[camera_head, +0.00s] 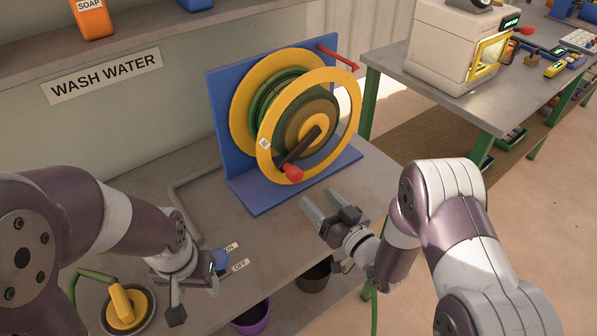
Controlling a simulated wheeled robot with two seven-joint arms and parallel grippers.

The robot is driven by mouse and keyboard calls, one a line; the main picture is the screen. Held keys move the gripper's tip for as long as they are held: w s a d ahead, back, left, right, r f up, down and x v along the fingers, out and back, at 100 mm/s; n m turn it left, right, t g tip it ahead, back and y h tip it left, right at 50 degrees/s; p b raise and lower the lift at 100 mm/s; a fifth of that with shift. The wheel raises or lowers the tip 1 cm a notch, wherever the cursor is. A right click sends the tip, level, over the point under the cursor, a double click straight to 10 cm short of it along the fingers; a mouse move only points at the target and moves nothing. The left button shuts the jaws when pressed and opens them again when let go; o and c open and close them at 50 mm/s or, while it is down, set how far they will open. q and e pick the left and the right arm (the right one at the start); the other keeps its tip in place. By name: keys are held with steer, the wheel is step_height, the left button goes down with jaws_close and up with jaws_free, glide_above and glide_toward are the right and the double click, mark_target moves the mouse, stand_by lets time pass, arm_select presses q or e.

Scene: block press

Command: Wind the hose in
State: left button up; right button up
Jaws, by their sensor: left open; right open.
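The hose reel (246,110) stands on the grey table on a blue bracket (224,112). Green hose (264,99) is wound between its two yellow rims. The dark crank arm (303,146) points down and left to a red knob (292,172) near the bottom of the front rim. My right gripper (326,206) is open and empty, in front of the reel and below the red knob, apart from it. My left gripper (193,300) is open near the table's front edge. A yellow nozzle (122,303) with a short length of green hose sits in a round holder at bottom left.
A blue valve knob (219,258) with ON and OFF labels is close to my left gripper. A red lever (339,59) sticks out from the bracket top. A shelf with a soap bottle (91,18) is above. Buckets (251,318) stand below the table edge.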

mark_target(298, 177)
steer(key=x, duration=1.1)
steer(key=shift+d+p, duration=0.1)
steer(key=shift+p, duration=0.3)
jaws_close()
steer(key=shift+r, duration=0.1)
steer(key=shift+s+a+r+m+p, duration=0.1)
steer(key=shift+a+r+m+p, duration=0.1)
steer(key=shift+r+m+p, duration=0.25)
steer(key=shift+s+a+r+m+p, duration=0.15)
steer(key=shift+a+r+m+p, duration=0.1)
steer(key=shift+r+m, duration=0.3)
step_height(298, 177, up, 8)
steer(key=m+p, duration=0.5)
steer(key=m, duration=0.2)
steer(key=shift+d+f+m, duration=0.1)
steer(key=shift+m, duration=0.3)
steer(key=shift+w+d+r+m+g+p, duration=0.15)
steer(key=shift+d+r+m+p, duration=0.05)
steer(key=shift+r+m+p, duration=0.3)
steer(key=shift+w+d+r+m+g+p, duration=0.2)
steer(key=shift+r+m+p, duration=0.1)
steer(key=shift+r+m, duration=0.25)
steer(key=shift+w+d+r+m+p, duration=0.2)
steer(key=shift+d+r+m+p, duration=0.15)
steer(key=shift+m, duration=0.35)
steer(key=shift+w+d+r+m+p, duration=0.15)
steer(key=shift+d+r+m+p, duration=0.2)
steer(key=shift+m, duration=0.3)
steer(key=shift+a, duration=0.1)
